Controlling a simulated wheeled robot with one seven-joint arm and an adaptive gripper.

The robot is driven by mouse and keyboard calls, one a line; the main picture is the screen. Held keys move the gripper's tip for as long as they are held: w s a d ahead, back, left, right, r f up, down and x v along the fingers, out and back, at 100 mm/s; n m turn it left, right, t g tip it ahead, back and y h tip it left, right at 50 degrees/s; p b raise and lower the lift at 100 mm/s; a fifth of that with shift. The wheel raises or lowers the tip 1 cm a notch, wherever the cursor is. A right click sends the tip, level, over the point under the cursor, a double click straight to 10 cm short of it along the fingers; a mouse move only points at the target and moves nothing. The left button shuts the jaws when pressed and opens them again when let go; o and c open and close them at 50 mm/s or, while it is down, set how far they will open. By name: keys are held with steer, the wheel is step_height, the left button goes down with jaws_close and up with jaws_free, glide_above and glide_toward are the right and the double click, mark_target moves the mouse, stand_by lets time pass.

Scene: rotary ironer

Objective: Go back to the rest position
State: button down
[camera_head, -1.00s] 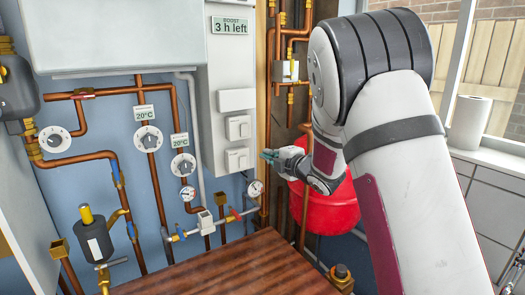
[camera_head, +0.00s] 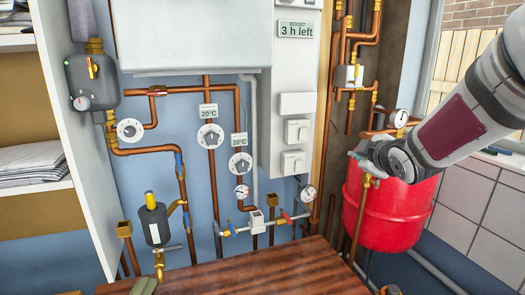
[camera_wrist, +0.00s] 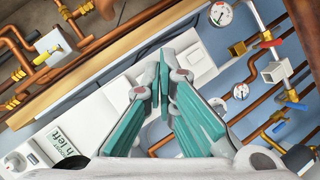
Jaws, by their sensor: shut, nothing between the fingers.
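My arm reaches in from the right edge of the head view. My gripper (camera_head: 362,158) is in front of the red tank (camera_head: 385,215), right of the white control panel (camera_head: 293,75), and is small and partly turned away there. In the wrist view my gripper (camera_wrist: 163,68) shows its teal fingers drawn together, with nothing between them. The white panel (camera_wrist: 92,118) and its "3 h left" display (camera_wrist: 65,148) lie beyond the fingers in that view. I see no contact between the fingers and the panel or pipes.
Copper pipes, dials and a gauge (camera_head: 309,193) cover the blue wall. A brown wooden top (camera_head: 240,272) lies in front below. Shelves with folded linen (camera_head: 30,162) stand at the left. A tiled wall (camera_head: 465,215) is at the right. Space above the wooden top looks clear.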

steer(key=s+a+f+m+g, duration=0.1)
steer(key=s+a+m+g, duration=0.1)
steer(key=s, duration=1)
steer(key=s+a+f+m+g, duration=0.2)
steer(key=s+m+g, duration=0.2)
steer(key=s, duration=0.8)
steer(key=s+a+f+m+g, duration=0.1)
steer(key=s+m, duration=0.5)
steer(key=s, duration=0.7)
steer(key=shift+a+f+g, duration=0.2)
steer(key=shift+a+g, duration=0.7)
steer(key=shift+g, duration=0.1)
steer(key=c, duration=2.4)
jaws_free()
